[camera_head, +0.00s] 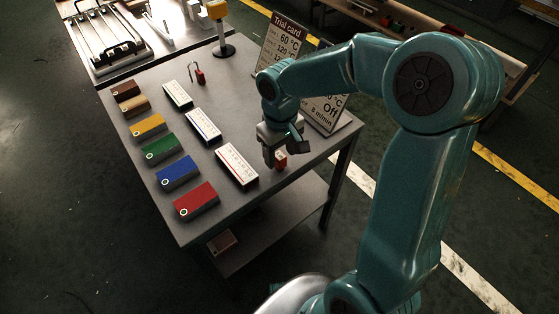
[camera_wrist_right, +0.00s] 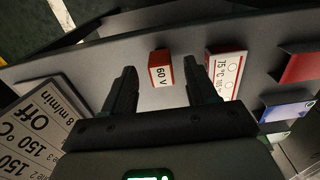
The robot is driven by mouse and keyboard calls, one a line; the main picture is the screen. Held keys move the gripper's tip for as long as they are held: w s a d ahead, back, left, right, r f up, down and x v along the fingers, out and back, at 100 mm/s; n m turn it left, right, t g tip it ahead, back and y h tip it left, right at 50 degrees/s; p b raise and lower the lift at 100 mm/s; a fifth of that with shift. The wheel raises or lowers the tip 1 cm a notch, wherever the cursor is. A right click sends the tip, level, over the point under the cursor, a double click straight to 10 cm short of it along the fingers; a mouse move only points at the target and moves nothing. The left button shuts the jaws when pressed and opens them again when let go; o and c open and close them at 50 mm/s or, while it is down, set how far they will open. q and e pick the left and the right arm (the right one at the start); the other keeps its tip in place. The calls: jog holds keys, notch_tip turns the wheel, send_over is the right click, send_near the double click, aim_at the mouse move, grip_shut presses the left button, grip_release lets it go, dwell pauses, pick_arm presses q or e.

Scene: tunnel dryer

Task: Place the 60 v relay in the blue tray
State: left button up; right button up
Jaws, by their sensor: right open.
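The 60 V relay (camera_head: 281,160) is a small red block with a white face marked "60 V". It stands on the grey table near its right edge. In the right wrist view the relay (camera_wrist_right: 160,72) lies ahead, between the lines of the two fingers. My right gripper (camera_head: 278,148) is open and empty, pointing down close over the relay; contact cannot be told. The blue tray (camera_head: 178,174) is in the row along the table's left side, between the green and red ones. It also shows at the right of the right wrist view (camera_wrist_right: 288,112). My left gripper is out of view.
Several other coloured trays, such as the red tray (camera_head: 196,201) and green tray (camera_head: 162,148), line the left side. White labelled blocks (camera_head: 237,166) stand between them and the relay. A trial card (camera_head: 285,38) and another sign (camera_head: 328,108) stand beside my arm. A padlock-like red item (camera_head: 200,77) lies farther back.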

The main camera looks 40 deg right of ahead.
aim_at(280, 155)
notch_tip(280, 155, down, 4)
jog(key=shift+w+r, duration=0.1)
jog(key=shift+r, duration=0.15)
grip_shut()
